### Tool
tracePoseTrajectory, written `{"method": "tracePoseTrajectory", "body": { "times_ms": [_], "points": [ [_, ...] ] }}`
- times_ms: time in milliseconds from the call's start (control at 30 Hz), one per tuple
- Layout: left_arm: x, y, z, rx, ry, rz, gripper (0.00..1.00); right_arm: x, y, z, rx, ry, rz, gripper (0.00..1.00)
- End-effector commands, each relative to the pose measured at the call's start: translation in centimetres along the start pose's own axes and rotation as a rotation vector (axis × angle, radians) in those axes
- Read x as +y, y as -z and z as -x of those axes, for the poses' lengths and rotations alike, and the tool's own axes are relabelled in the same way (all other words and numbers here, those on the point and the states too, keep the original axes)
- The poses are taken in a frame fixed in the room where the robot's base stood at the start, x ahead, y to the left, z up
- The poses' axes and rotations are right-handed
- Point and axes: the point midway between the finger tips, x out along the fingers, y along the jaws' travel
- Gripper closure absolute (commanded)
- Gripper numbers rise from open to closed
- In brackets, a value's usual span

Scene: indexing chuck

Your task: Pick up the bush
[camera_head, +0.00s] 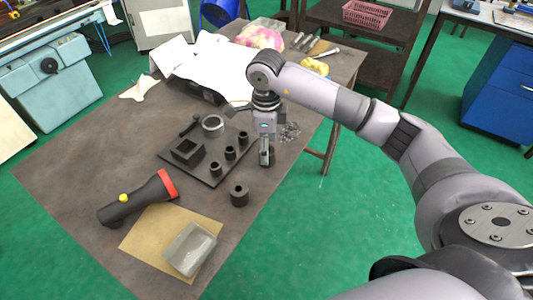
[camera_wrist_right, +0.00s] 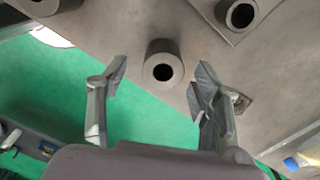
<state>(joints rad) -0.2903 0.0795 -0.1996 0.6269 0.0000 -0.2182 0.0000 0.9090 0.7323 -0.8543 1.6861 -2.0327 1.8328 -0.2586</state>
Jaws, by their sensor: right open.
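A dark, thick-walled bush (camera_head: 239,194) with a hole in its top stands upright on the brown table (camera_head: 80,165), near its right edge and off the dark plate. The wrist view shows a bush (camera_wrist_right: 163,50) from above, apparently this one. My right gripper (camera_head: 266,154) hangs fingers-down near the table's right edge, behind the bush in the head view. In the wrist view its fingers (camera_wrist_right: 160,75) are open on either side of the bush, with gaps; they do not appear to touch it. My left gripper is not in view.
The dark plate (camera_head: 205,172) holds several smaller bushes, a square hollow block (camera_head: 187,149) and a metal ring (camera_head: 213,123). A flashlight (camera_head: 140,197), cardboard (camera_head: 140,240) and a clear box (camera_head: 190,248) lie in front. Small metal pieces (camera_head: 290,131) lie beside the gripper.

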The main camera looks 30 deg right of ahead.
Motion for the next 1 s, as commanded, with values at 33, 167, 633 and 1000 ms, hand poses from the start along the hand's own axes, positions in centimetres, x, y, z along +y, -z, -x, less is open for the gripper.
{"method": "tracePoseTrajectory", "body": {
  "times_ms": [33,167,633,1000],
  "points": [
    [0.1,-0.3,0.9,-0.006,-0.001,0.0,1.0,-0.1,0.1,-0.5,0.004,-0.005,-0.002,0.41],
    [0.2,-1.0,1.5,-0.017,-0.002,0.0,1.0,-0.3,0.1,-2.5,0.003,-0.005,-0.001,0.41],
    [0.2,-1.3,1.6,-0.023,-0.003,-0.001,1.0,-0.4,0.1,-3.8,0.0,0.0,0.0,0.49],
    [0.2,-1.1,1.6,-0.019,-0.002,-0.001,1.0,-0.4,0.1,-3.7,0.0,0.0,0.0,0.73]
  ]
}}
